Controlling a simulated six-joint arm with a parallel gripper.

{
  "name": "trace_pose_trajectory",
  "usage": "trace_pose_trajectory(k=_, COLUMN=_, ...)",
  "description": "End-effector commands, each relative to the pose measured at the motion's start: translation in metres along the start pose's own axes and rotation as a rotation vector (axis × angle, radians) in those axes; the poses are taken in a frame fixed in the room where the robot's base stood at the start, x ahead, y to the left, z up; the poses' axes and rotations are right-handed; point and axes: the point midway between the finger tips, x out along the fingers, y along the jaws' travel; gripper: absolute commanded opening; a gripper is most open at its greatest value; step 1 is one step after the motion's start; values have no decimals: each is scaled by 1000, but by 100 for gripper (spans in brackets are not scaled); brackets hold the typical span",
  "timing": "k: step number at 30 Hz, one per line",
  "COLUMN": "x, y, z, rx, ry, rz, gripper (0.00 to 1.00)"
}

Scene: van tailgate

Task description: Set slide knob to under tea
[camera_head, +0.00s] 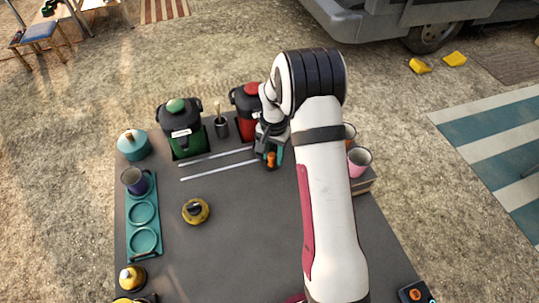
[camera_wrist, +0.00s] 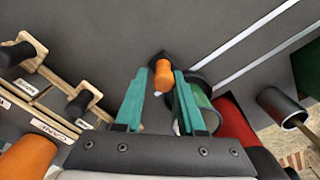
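My gripper (camera_wrist: 160,75) points down at the table with its two teal fingers apart, so it is open. In the head view my gripper (camera_head: 271,157) is low over the back of the table. An orange knob (camera_wrist: 163,76) on a dark base shows between the fingertips, with a gap on its left; it also shows in the head view (camera_head: 270,160). A wooden rack (camera_wrist: 60,82) with black knobs and white labels is at the left of the wrist view. One label (camera_wrist: 55,127) seems to read "CANE"; I cannot make out "tea". My arm hides most of the rack in the head view.
A green urn (camera_head: 186,140), a dark cup of utensils (camera_head: 222,127) and a red urn (camera_head: 243,98) stand along the back. Two pale strips (camera_head: 218,171) cross the table. A teal tray (camera_head: 143,241) is at left, a pink cup (camera_head: 359,161) at right. The middle is mostly clear.

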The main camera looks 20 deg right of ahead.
Motion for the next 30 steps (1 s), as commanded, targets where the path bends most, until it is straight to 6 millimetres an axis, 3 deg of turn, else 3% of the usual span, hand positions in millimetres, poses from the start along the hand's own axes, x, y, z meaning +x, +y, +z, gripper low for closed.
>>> trace_pose_trajectory(k=1, x=0, y=1, z=-1, rx=3, ry=1, rz=0, gripper=42)
trace_pose_trajectory(k=4, x=0, y=1, z=0, rx=3, ry=0, rz=0, gripper=59)
trace_pose_trajectory(k=12, x=0, y=0, z=1, rx=3, ry=-2, rz=-1, gripper=59)
trace_pose_trajectory(k=16, x=-10, y=-1, z=0, rx=3, ry=-1, rz=-2, gripper=59)
trace_pose_trajectory(k=20, x=-37, y=-1, z=0, rx=4, ry=1, rz=-4, gripper=59)
trace_pose_trajectory(k=30, x=-129, y=0, z=0, rx=4, ry=1, rz=-4, gripper=59)
